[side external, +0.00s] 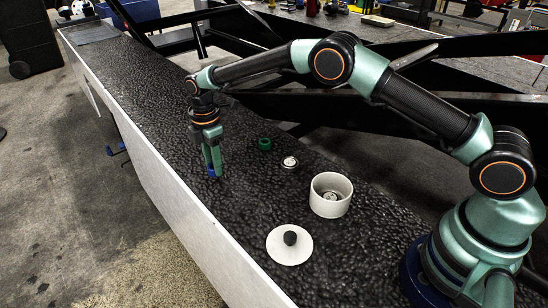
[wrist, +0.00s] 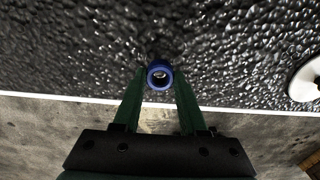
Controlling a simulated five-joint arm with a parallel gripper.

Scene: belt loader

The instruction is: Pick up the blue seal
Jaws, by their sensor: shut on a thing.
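The blue seal (wrist: 151,69) is a small blue ring between my fingertips in the wrist view. In the side view the blue seal (side external: 212,172) shows at the tips of my green fingers, low at the belt surface. My gripper (side external: 212,160) points down and is shut on the seal. It also shows in the wrist view (wrist: 158,78), with one finger on each side of the ring. I cannot tell whether the seal touches the belt.
The black bumpy belt (side external: 130,85) has a pale side wall (side external: 165,185) close to my gripper. A green ring (side external: 264,143), a small metal part (side external: 289,163), a white cup (side external: 330,207) with a part inside, and a white lid (side external: 284,252) with a black knob are to the right.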

